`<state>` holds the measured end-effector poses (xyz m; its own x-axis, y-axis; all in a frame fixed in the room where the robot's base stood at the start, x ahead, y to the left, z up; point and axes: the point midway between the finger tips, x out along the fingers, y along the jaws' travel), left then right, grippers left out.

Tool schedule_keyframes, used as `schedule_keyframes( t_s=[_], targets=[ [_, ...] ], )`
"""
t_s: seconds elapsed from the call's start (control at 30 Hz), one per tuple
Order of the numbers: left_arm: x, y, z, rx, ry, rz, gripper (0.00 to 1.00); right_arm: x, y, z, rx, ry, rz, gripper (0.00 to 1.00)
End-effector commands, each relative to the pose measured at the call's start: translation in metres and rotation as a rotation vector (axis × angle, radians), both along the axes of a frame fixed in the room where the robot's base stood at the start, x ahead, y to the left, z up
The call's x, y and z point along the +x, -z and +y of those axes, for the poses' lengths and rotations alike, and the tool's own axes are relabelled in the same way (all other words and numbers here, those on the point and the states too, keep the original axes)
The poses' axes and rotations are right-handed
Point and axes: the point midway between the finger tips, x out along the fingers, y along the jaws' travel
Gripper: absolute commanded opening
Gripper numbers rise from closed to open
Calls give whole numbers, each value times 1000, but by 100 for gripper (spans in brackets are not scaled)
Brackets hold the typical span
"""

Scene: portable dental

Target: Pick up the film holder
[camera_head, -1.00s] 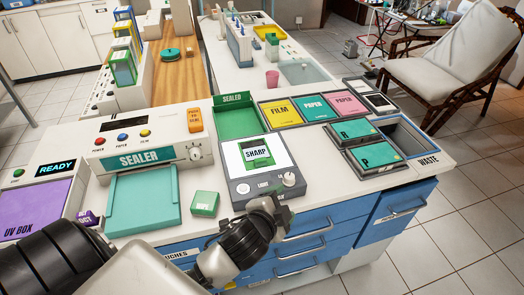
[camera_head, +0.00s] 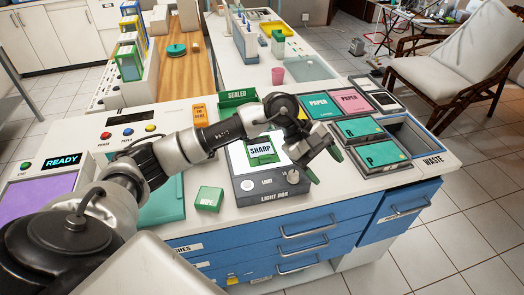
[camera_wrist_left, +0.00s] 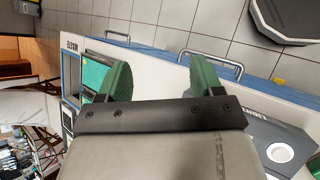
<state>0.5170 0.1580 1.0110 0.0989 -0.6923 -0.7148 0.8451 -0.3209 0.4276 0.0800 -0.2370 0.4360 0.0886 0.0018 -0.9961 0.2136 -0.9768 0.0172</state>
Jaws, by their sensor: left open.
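No piece is labelled film holder, so I cannot tell which it is. A small green block (camera_head: 209,199) lies on the counter left of the light box (camera_head: 270,192). A green piece (camera_head: 262,159) lies on the lit panel by the word SHARP, partly behind my arm. My left gripper (camera_head: 324,164) is open and empty, above the counter at the light box's right side. In the left wrist view its two green-padded fingers (camera_wrist_left: 160,70) stand wide apart with nothing between them; the light box (camera_wrist_left: 285,150) shows at lower right. My right gripper is out of view.
Teal packets (camera_head: 382,153) lie in trays right of the gripper, beside the waste opening (camera_head: 420,135). The sealer is partly behind my arm. Blue drawers (camera_head: 300,230) form the counter's front. Some bare counter lies between the light box and the teal trays.

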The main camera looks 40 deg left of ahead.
Motion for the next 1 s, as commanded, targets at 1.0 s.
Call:
schedule_keyframes(
  t_s=[1.0],
  targets=[
    [12,38,170,774,182,43,66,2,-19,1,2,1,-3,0]
  ],
)
